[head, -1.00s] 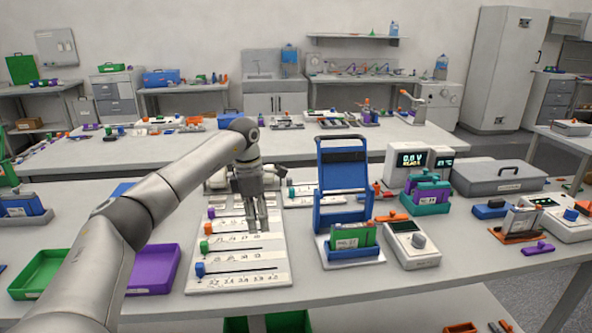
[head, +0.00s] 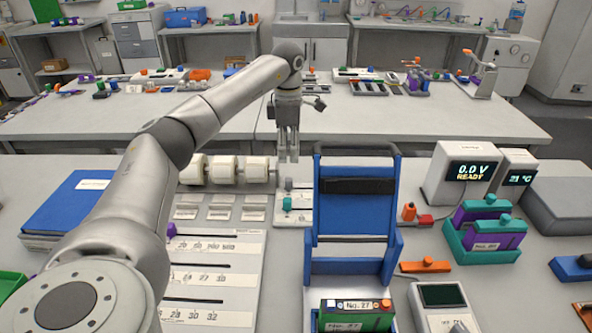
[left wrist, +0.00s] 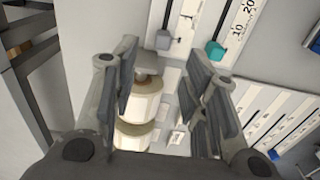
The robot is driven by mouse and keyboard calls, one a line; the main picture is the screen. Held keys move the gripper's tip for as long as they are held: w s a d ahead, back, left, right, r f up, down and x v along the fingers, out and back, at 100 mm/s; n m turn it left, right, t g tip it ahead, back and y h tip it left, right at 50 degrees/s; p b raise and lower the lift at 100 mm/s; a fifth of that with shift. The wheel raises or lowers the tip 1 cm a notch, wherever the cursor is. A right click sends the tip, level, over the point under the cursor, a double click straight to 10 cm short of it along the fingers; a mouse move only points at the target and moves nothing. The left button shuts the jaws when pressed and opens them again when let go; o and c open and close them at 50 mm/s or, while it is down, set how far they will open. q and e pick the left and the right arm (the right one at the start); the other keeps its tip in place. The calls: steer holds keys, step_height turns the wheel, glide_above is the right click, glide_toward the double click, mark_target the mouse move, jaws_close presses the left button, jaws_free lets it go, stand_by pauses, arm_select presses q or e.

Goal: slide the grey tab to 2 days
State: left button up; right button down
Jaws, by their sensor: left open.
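The grey tab (head: 288,184) stands on a small slider board (head: 303,192) left of the blue rack in the head view. A teal tab (head: 287,203) is close in front of it. In the left wrist view the grey tab (left wrist: 164,40) sits at the end of a dark slot, with the teal tab (left wrist: 213,50) to its right. My left gripper (head: 289,158) is open and empty, pointing down, above and apart from the grey tab. Its fingers (left wrist: 163,72) frame cream rollers (left wrist: 142,108) below. No 2 days mark is legible. My right gripper is out of view.
Cream rollers (head: 222,170) stand left of the slider board. A larger slider board (head: 215,270) lies in front of them. The tall blue rack (head: 352,220) is close on the right. Meters (head: 468,172) stand farther right.

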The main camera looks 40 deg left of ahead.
mark_target(289, 179)
arm_select(q)
steer(key=f, duration=0.2)
steer(key=s+f, duration=0.1)
steer(key=f, duration=0.1)
steer(key=shift+d, duration=0.1)
steer(key=f, duration=0.3)
steer(key=f+p, duration=0.1)
steer(key=f, duration=0.1)
steer(key=shift+w+f, duration=0.15)
steer(key=shift+w, duration=0.1)
steer(key=shift+f, duration=0.5)
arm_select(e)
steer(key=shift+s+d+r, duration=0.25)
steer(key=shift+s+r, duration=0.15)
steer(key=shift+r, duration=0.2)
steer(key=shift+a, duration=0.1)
arm_select(q)
steer(key=shift+c, duration=1.1)
jaws_close()
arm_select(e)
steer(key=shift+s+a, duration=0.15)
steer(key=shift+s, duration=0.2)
